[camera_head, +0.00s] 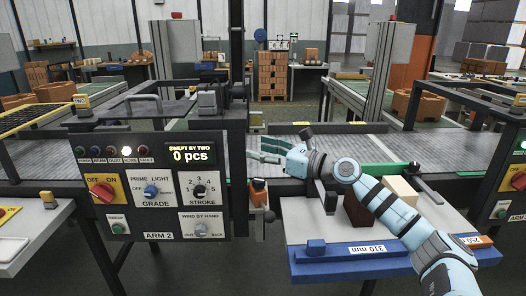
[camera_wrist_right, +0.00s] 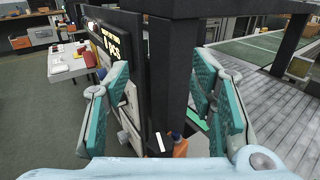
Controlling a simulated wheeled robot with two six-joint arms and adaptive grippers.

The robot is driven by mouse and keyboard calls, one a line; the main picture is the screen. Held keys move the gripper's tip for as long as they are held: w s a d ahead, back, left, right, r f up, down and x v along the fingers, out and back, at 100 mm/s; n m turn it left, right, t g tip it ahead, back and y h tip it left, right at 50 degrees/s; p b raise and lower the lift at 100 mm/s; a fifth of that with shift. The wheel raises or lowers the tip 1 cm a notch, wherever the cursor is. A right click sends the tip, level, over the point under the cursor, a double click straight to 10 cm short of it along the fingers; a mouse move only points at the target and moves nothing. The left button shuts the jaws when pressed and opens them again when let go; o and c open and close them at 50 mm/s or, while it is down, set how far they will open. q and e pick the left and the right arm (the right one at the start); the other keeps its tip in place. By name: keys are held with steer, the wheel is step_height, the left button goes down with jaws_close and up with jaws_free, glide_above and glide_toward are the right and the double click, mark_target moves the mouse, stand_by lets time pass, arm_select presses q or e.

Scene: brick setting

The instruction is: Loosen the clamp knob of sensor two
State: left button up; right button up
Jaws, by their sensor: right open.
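My right gripper (camera_head: 262,148) is open and empty in the head view, pointing left toward the dark post beside the ARM 2 panel. In the right wrist view its two teal fingers (camera_wrist_right: 163,78) stand wide apart, with the dark post (camera_wrist_right: 172,75) between them in the picture; I cannot tell the distance. An orange part (camera_head: 259,190) sits on a dark bracket at the panel's right edge, below the gripper; an orange part with a blue top also shows low in the right wrist view (camera_wrist_right: 180,146). I cannot tell which part is sensor two's clamp knob. My left gripper is not in view.
The ARM 2 panel (camera_head: 139,207) has several knobs and a display reading 0 pcs. A grey conveyor (camera_head: 390,149) runs behind. A side table with a blue front stop (camera_head: 350,251) holds a brown block (camera_head: 357,212) and a cream block (camera_head: 400,190) near my right arm.

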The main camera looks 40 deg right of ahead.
steer(key=shift+a+f, duration=0.2)
steer(key=shift+a, duration=0.05)
steer(key=s+a+f+m+t+h+p, duration=0.1)
steer(key=s+a+f+t+h+p, duration=0.1)
steer(key=s+a+f+p, duration=0.15)
steer(key=m+g+h+p, duration=0.1)
steer(key=m+h+p, duration=0.35)
steer(key=h, duration=0.35)
glide_toward(262, 183)
steer(key=shift+m, duration=0.35)
steer(key=b+x, duration=0.1)
steer(key=x, duration=0.9)
steer(key=shift+w+b, duration=0.25)
steer(key=shift+b, duration=0.1)
steer(key=shift+c, duration=0.2)
